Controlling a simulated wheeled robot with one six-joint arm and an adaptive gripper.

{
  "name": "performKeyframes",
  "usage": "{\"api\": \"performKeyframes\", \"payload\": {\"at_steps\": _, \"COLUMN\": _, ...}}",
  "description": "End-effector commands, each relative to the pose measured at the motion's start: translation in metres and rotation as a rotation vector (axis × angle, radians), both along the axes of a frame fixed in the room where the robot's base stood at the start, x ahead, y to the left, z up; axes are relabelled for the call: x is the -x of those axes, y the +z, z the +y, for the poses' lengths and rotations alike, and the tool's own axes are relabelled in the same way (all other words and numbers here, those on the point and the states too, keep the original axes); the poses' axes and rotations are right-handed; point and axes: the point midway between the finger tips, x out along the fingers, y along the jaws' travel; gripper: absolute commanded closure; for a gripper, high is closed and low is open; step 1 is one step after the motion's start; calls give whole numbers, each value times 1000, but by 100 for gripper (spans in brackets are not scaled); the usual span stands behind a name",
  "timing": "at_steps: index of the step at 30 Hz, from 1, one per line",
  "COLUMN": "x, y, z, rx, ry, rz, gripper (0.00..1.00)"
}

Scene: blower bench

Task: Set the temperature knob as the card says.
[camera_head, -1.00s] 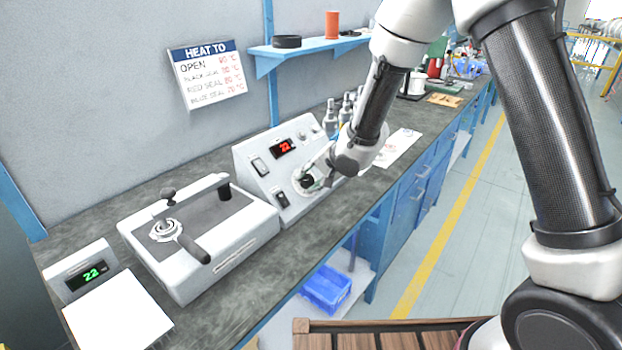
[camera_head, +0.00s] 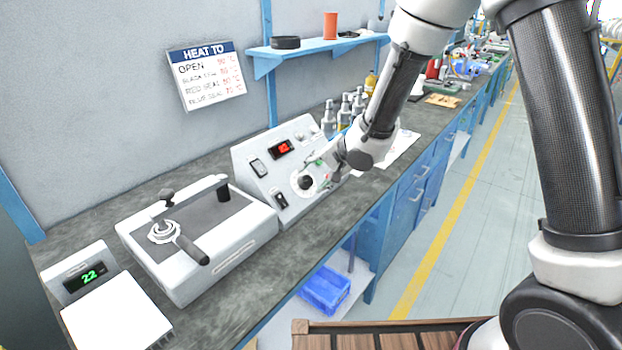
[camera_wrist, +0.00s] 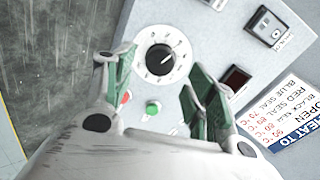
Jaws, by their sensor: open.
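The temperature knob (camera_head: 306,182) is a black dial on a white disc, low on the sloped front of the grey control box (camera_head: 246,178). In the wrist view the knob (camera_wrist: 160,59) shows a white pointer line aimed up and right; its scale is too small to read. My gripper (camera_head: 321,168) is open just off the panel; in the wrist view its green-padded fingers (camera_wrist: 157,72) stand either side of the knob, not gripping it. The card (camera_head: 206,75) on the wall reads HEAT TO, with lines for open, black, red and blue seal; it also shows at right (camera_wrist: 297,119).
The red display (camera_head: 283,148) is unreadable. A red button (camera_wrist: 126,97) and green button (camera_wrist: 153,107) sit near the knob. A lever device (camera_head: 200,240) and a small unit showing 22 (camera_head: 88,276) stand left. Bottles (camera_head: 345,113) stand behind the box.

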Motion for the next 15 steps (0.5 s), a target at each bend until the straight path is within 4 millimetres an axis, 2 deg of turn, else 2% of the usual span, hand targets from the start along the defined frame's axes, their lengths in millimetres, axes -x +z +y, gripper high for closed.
{"api": "performKeyframes", "payload": {"at_steps": 3, "x": 12, "y": 22, "z": -15, "rx": 0, "ry": -1, "rz": -4, "gripper": 44}}
{"api": "performKeyframes", "payload": {"at_steps": 9, "x": 28, "y": 51, "z": -35, "rx": -1, "ry": -1, "rz": -4, "gripper": 44}}
{"api": "performKeyframes", "payload": {"at_steps": 15, "x": 35, "y": 61, "z": -43, "rx": 1, "ry": -1, "rz": -1, "gripper": 44}}
